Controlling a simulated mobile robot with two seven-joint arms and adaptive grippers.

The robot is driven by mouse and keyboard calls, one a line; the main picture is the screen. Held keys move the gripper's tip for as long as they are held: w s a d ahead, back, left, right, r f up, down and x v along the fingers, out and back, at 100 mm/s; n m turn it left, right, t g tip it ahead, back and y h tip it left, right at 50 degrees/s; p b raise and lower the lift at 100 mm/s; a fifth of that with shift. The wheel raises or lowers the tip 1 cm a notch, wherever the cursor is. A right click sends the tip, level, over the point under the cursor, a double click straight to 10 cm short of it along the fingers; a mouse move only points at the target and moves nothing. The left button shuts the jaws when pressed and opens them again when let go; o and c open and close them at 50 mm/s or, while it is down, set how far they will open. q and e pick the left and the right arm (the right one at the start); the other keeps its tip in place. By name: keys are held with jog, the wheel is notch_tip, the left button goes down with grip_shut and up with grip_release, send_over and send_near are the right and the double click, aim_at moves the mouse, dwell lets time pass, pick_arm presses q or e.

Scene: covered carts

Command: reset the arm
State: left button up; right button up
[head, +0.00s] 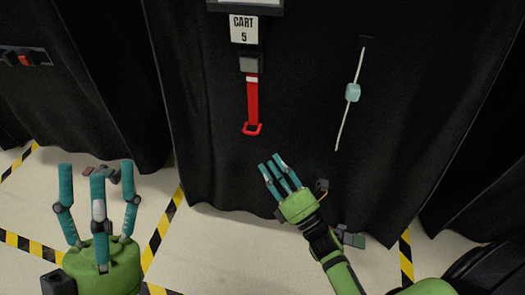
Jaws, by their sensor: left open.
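My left gripper (97,172) is at the lower left of the head view, green with teal fingers pointing up. Its fingers are spread, and it is open and empty. My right gripper (272,163) is near the middle, in front of the black cover (210,130) of cart 5. Its teal fingers point up and left with narrow gaps between them, and nothing shows between them. I cannot tell from this angle how far it is open. Its arm comes in from the lower right.
A red strap (252,100) with a buckle hangs below the "CART 5" label (244,29). A pale cord with a light blue toggle (352,92) hangs to its right. Other dark covers stand on both sides. Yellow-black tape (166,225) marks the pale floor.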

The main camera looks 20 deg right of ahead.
jog(key=shift+v, duration=0.75)
